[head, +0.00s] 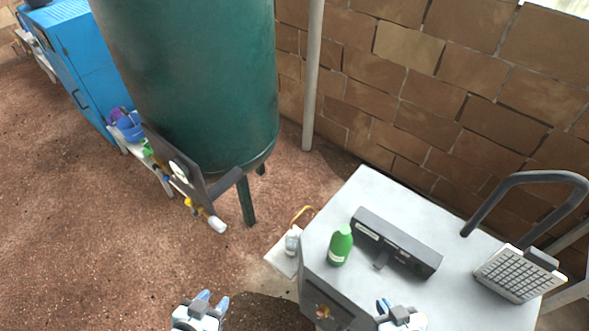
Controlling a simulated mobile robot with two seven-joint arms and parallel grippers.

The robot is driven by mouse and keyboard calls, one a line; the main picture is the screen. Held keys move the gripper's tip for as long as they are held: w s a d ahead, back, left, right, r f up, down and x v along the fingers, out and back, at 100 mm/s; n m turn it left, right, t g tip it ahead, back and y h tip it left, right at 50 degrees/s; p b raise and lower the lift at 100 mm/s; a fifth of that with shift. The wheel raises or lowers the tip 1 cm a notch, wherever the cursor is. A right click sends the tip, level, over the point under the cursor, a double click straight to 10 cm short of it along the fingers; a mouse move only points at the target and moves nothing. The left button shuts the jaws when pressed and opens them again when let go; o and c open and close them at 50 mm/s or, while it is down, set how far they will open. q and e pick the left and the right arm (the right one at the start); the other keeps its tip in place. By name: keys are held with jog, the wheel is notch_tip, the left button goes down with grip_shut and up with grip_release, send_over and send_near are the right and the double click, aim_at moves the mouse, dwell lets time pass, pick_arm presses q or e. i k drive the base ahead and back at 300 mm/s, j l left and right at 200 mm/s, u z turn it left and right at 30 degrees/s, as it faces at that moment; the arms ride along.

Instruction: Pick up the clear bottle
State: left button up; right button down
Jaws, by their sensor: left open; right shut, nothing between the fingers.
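A small clear-looking bottle (292,240) stands on a low pale surface at the left side of the grey-topped table; its details are too small to tell. A green bottle (340,247) stands upright on the table top, near its left edge. My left gripper (213,298) is at the bottom of the view, left of and nearer than the clear bottle, open and empty. My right gripper (386,304) is at the bottom right, in front of the table top, shut and empty. Neither gripper touches a bottle.
A green tank (195,85) and a cluttered shelf stand left. Reddish ground is open at lower left.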

aim_at(292, 239)
jog(key=i+j+z, duration=0.2)
jog(key=j, duration=0.65)
jog(key=i+j+z, duration=0.1)
jog(key=j+z, duration=0.15)
jog(key=j, duration=0.6)
jog(key=j+z, duration=0.2)
jog(key=j, duration=0.65)
jog(key=i+j+z, duration=0.15)
jog(key=i+j, duration=0.3)
